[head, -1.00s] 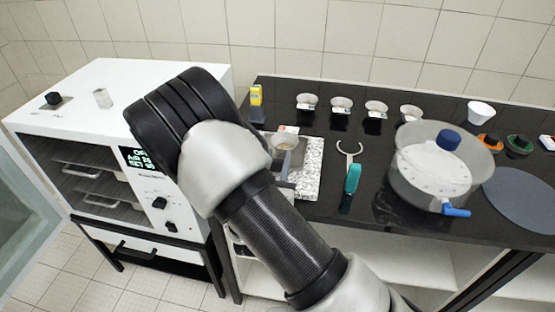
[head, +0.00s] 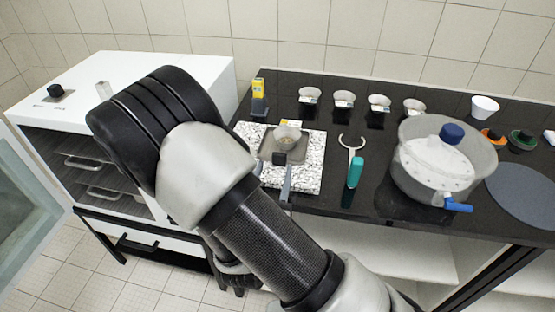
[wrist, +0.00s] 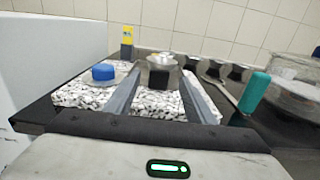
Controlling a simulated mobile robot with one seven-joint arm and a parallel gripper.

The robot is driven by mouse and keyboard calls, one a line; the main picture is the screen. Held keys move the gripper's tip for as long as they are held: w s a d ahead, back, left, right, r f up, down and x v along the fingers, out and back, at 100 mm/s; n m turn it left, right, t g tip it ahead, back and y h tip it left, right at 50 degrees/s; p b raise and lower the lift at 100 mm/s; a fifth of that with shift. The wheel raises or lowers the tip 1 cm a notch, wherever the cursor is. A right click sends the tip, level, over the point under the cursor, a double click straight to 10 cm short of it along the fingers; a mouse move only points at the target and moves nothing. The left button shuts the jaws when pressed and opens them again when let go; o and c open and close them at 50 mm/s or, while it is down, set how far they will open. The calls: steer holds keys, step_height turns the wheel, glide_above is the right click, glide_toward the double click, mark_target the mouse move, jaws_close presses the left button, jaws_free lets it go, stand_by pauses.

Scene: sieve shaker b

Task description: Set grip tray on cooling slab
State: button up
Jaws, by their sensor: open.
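The cooling slab (head: 308,178), white with black speckles, lies on the black counter; it also shows in the wrist view (wrist: 78,94). The grip tray (head: 268,149), a small grey metal tray holding a round dish (head: 287,138), appears to rest flat on the slab. Its black grip block (head: 280,158) faces me and also shows in the wrist view (wrist: 159,79). My gripper (wrist: 160,98) is open, its two grey fingers on either side of the block and apart from it. In the head view my arm hides most of the gripper.
A blue-capped item (wrist: 103,72) on a clear dish sits at the slab's left in the wrist view. A teal-handled tool (head: 355,170) and a clear lidded pot (head: 440,160) stand to the right. Several small cups line the back. The white oven (head: 150,72) is left.

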steer(key=s+d+r+m+g+h, duration=0.45)
steer(key=d+m, duration=0.35)
steer(key=d, duration=0.2)
steer(key=s+d+r+m+g+h, duration=0.3)
steer(key=d+r+m+g+h, duration=0.3)
steer(key=d, duration=0.3)
steer(key=s+d+m+g+y, duration=0.3)
steer(key=s+d+m+g, duration=0.2)
steer(key=s+m, duration=0.3)
steer(key=s+a+r+m+t+y, duration=0.3)
steer(key=a+r+m+y, duration=0.5)
steer(key=m+y, duration=0.3)
steer(key=shift+s+r+m, duration=0.3)
steer(key=shift+r+m, duration=0.1)
steer(key=shift+r, duration=0.05)
steer(key=shift+a+t, duration=0.1)
steer(key=shift+t, duration=0.15)
